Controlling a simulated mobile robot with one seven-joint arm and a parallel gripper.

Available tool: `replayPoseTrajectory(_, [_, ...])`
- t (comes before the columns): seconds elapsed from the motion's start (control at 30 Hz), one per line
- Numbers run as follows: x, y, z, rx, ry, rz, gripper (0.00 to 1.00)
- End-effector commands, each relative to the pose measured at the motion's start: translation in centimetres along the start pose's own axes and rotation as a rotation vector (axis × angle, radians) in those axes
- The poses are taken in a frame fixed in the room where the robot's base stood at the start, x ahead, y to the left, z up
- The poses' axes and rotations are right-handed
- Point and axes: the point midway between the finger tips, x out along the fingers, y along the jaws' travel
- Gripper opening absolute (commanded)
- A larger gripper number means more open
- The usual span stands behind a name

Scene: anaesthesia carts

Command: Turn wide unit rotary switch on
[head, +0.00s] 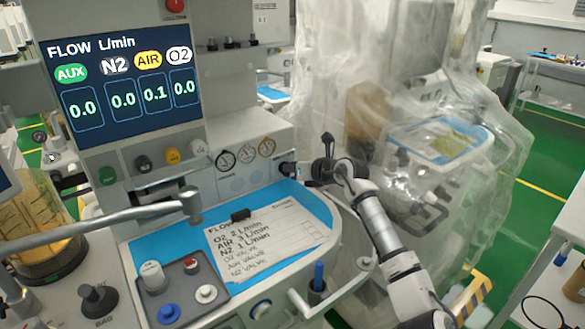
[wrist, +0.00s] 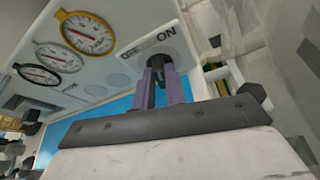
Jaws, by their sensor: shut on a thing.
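The rotary switch (wrist: 157,62) is dark and sits on a pale plate on the unit's front panel, with the labels OFF and ON above it. In the wrist view my gripper (wrist: 158,72) is shut on it, with a finger on each side. The fingers hide most of the knob, so I cannot tell which label it points to. In the head view the switch (head: 286,169) is a small dark spot right of the gauges, with my gripper (head: 300,170) reaching it from the right.
Several round gauges (head: 246,155) are left of the switch. A flow display (head: 120,80) shows 0.1 under AIR and 0.0 elsewhere. A blue worktop (head: 315,205) with a paper sheet (head: 265,240) lies below. A plastic-covered cart (head: 440,100) stands to the right.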

Motion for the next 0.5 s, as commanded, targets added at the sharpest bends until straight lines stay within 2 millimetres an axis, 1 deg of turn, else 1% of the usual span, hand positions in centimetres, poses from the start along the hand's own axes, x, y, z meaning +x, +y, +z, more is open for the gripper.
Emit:
replayPoseTrajectory(0.2, [0.01,-0.27,0.03,0.154,0.001,0.063,0.0])
replayPoseTrajectory(0.5, [0.06,-0.5,-0.11,0.281,0.002,0.116,0.0])
